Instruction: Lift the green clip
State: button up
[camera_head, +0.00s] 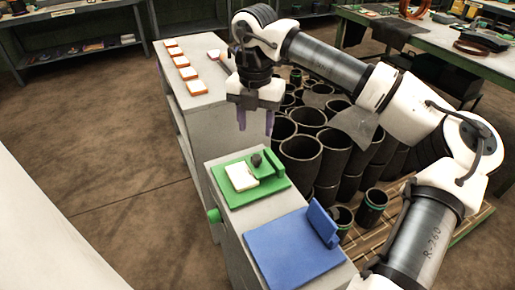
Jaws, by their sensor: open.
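A green board (277,186) lies on the near grey cabinet, with a white card (241,176) on its left part. An upright green piece (269,163), which looks like the green clip, stands at the board's back right. A small dark knob (256,159) is beside it. My gripper (255,122) hangs above and behind the clip, fingers pointing down. Its two fingers are apart with nothing between them, and it does not touch the clip.
A blue board (290,248) with an upright blue piece (322,222) lies in front. Many dark rubber sleeves (300,158) stand on a pallet to the right. A farther grey cabinet (190,98) holds several white-and-orange blocks. Brown floor is free at left.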

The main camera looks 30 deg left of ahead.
aim_at(257, 157)
notch_tip(257, 157, down, 10)
jog(key=shift+w+r+p, duration=0.1)
jog(key=shift+r+p, duration=0.15)
jog(key=shift+p, duration=0.7)
jog(key=shift+c, duration=0.5)
jog(key=c, duration=0.9)
